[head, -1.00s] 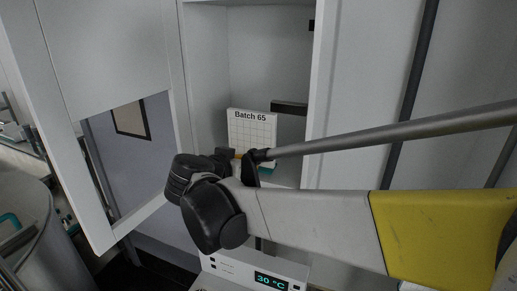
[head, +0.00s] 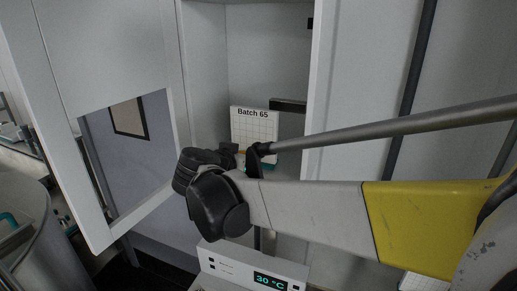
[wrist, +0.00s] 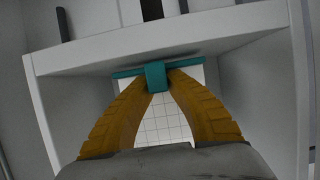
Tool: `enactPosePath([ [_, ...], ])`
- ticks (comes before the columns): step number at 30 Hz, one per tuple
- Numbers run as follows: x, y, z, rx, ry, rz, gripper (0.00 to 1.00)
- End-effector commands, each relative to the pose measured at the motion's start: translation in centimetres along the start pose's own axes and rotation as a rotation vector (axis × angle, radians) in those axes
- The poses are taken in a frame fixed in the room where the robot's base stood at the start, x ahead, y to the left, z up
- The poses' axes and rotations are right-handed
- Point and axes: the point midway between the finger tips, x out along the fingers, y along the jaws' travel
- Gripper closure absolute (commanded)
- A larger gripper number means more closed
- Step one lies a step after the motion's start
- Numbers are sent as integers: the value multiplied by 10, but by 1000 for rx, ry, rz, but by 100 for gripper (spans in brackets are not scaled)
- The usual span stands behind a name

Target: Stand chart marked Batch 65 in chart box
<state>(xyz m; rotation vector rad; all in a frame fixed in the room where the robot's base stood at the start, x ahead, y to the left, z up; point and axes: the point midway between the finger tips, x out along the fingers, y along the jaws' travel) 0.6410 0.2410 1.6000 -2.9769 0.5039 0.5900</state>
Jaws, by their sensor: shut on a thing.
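The white gridded chart marked Batch 65 (head: 254,124) is upright in the opening of a pale cabinet. My gripper (head: 242,158) is at its lower edge, partly hidden by my own arm. In the wrist view, the orange fingers of my gripper (wrist: 157,78) are shut on a teal tab (wrist: 156,76) with a teal bar across it. The grid of the chart (wrist: 160,125) shows between the fingers. I cannot make out the chart box in these frames.
The cabinet door (head: 100,75) with a window stands open at the left. A dark bracket (head: 288,105) is right of the chart inside the cabinet. A white unit with a 30 °C display (head: 271,280) is below. Another gridded white piece (head: 416,283) shows at the lower right.

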Motion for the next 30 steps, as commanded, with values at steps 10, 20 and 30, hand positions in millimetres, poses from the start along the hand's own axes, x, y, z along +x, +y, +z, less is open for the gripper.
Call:
enactPosePath([
  [10, 3, 0, 7, 0, 0, 0, 100],
  [20, 4, 0, 10, 0, 0, 0, 61],
  [30, -4, 0, 10, -1, 0, -1, 61],
])
